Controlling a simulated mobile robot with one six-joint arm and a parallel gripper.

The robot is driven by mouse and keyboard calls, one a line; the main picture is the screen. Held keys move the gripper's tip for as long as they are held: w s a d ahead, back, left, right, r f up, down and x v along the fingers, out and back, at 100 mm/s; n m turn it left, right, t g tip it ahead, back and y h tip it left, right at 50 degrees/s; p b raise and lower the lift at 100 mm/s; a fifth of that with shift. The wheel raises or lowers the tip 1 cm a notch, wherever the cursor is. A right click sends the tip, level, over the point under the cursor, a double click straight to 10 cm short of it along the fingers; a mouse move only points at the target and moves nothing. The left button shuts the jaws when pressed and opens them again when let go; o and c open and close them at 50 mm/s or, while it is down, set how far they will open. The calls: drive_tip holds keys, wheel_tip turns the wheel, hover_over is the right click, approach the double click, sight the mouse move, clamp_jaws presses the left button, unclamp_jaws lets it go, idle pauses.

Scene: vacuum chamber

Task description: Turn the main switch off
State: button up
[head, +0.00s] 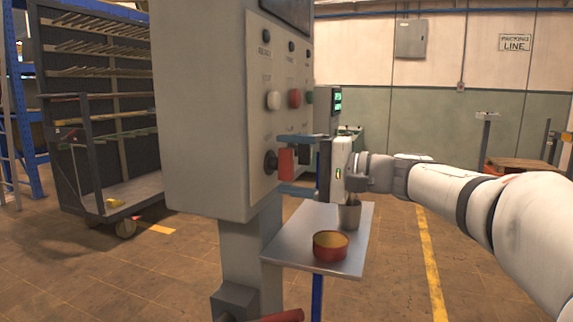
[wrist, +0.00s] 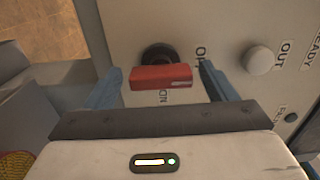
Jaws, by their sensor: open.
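The main switch (head: 286,164) is a red bar handle on a round black base, low on the front of the grey control box. The handle stands upright in the head view. In the wrist view the red handle (wrist: 160,78) lies across the picture between my two blue fingers. My gripper (head: 283,163) is open, with one finger above the handle and one below it. In the wrist view my gripper (wrist: 158,82) shows a small gap at each end of the handle. Lettering beside the switch is partly hidden.
The grey control box (head: 203,110) carries white, red and green buttons above the switch. A small metal shelf (head: 300,252) below holds a red bowl (head: 330,246) and a metal cup (head: 349,216). A dark cart (head: 100,110) stands at left.

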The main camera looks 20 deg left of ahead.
drive_tip(key=d, duration=0.6)
drive_tip(key=shift+s+d+p, duration=0.25)
drive_tip(key=shift+d+p, duration=0.1)
drive_tip(key=shift+p, duration=0.1)
